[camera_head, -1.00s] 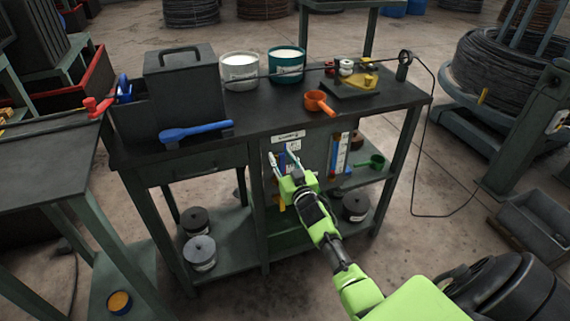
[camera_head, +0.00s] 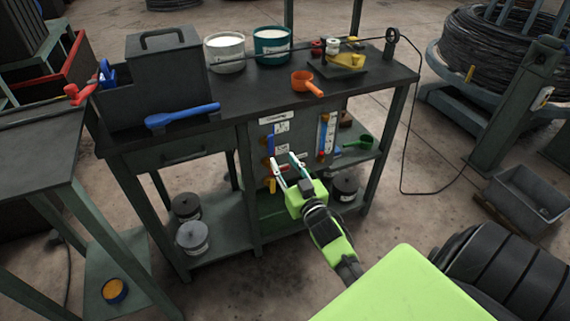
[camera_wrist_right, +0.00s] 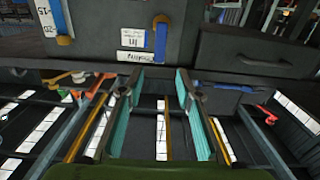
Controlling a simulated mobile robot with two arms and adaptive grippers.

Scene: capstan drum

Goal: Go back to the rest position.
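My right gripper (camera_head: 284,172) is open and empty in front of the bench's lower panel (camera_head: 290,140). Its two fingers are apart with nothing between them. In the right wrist view its teal-padded fingers (camera_wrist_right: 160,95) stand apart, and the panel with its blue lever (camera_wrist_right: 160,42) lies beyond them, upside down. In the head view the fingertips overlap the panel's lower left, near a yellow handle (camera_head: 271,185); I cannot tell whether they touch anything. My left gripper is not in view.
The workbench (camera_head: 250,95) carries a dark box (camera_head: 175,75), a blue tool (camera_head: 182,115), two tubs, an orange scoop (camera_head: 306,82) and a small wire fixture (camera_head: 340,60). A green scoop (camera_head: 356,144) and dark pots (camera_head: 193,238) sit below. A wire coil (camera_head: 490,45) stands right.

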